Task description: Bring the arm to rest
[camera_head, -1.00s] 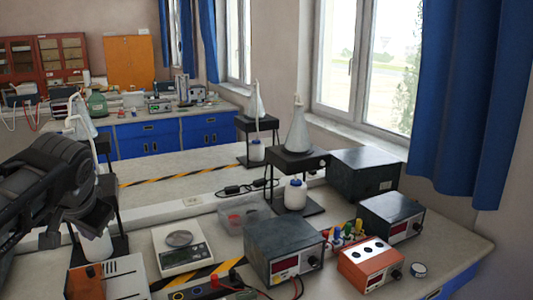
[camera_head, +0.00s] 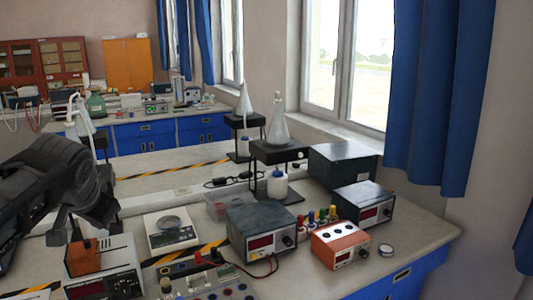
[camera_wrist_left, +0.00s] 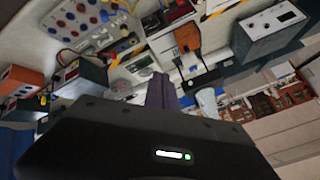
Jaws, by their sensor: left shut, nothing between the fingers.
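My left arm (camera_head: 45,190) comes in from the left of the head view, dark and bulky, above the near left part of the bench. Its left gripper (camera_wrist_left: 162,88) shows in the left wrist view as two dark fingers close together, with nothing between them. In the head view the gripper end hangs over an orange-and-grey box (camera_head: 84,258), and the arm hides part of the bench. My right gripper is in neither view.
A balance (camera_head: 172,238), a dark power supply (camera_head: 262,235), an orange box (camera_head: 340,243) and a panel with sockets (camera_head: 205,285) crowd the bench (camera_head: 400,255). Flasks on stands (camera_head: 278,125) stand behind. Bare bench shows at the right front.

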